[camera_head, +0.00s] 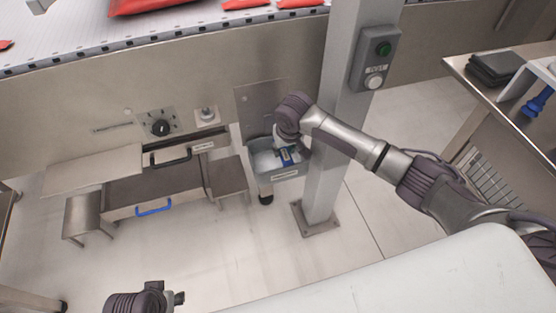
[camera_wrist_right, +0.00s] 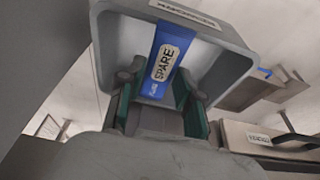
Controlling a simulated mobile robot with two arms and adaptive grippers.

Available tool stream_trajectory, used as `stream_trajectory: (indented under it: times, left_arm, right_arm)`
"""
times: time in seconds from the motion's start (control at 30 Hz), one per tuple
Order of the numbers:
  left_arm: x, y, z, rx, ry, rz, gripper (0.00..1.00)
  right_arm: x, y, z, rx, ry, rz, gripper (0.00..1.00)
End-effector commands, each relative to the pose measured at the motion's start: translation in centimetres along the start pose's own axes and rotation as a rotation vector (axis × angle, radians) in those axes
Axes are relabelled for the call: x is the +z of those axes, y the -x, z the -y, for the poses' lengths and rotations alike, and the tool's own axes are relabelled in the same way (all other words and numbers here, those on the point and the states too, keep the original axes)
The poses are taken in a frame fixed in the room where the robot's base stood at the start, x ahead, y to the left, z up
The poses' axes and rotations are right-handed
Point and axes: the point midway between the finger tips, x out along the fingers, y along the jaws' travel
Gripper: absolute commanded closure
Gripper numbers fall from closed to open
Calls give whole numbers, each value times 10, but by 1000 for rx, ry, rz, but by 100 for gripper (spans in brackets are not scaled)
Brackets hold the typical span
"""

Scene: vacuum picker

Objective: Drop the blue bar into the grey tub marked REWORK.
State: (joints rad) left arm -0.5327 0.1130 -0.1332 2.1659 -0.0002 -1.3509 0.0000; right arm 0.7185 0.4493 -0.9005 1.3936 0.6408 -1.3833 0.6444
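The blue bar (camera_wrist_right: 160,70) carries a white label reading SPARE. In the right wrist view it lies between the two fingertips of my right gripper (camera_wrist_right: 158,82), which looks shut on it near one end. The head view also shows the blue bar (camera_head: 286,157) below the right gripper (camera_head: 285,142), over the opening of a grey tub (camera_head: 278,175). The tub's rim (camera_wrist_right: 225,38) frames the bar in the right wrist view. My left gripper (camera_head: 176,298) is at the bottom left, far from the tub; its fingers do not show clearly.
A grey post (camera_head: 336,130) with a button box (camera_head: 375,60) stands just right of the tub. A conveyor (camera_head: 60,45) with red items runs above. A side table (camera_head: 480,85) is at right.

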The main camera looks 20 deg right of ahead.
Motion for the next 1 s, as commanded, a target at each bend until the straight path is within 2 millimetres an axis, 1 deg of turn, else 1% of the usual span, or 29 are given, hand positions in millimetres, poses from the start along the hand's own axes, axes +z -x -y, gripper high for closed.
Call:
stream_trajectory:
  times: [0.03, 0.1, 0.13, 0.4, 0.53, 0.67, 0.9, 1.0]
  left_arm:
    - [0, 0, 0, 0, 0, 0, 60]
    - [0, 0, 0, 0, 0, 0, 60]
    - [0, 0, 0, 0, 0, 0, 60]
    - [0, -1, 0, 0, 0, -1, 60]
    - [0, -1, 0, 0, -1, 0, 60]
    - [0, -1, 0, 0, -1, 0, 60]
    - [0, 0, 0, 0, 0, 0, 60]
    - [0, 0, 0, 0, 0, 0, 60]
  right_arm:
    - [0, 0, 0, 0, 0, 0, 53]
    - [0, 0, 0, 0, 0, 0, 41]
    - [0, 0, 0, 0, 0, 0, 38]
    - [0, 0, 0, 0, 0, 0, 38]
    - [-1, 8, 0, -2, 0, -2, 38]
    - [-1, 29, 0, -1, 0, -4, 38]
    - [-1, 81, 0, -2, 0, -4, 38]
    - [-1, 98, 0, -1, 0, -3, 38]
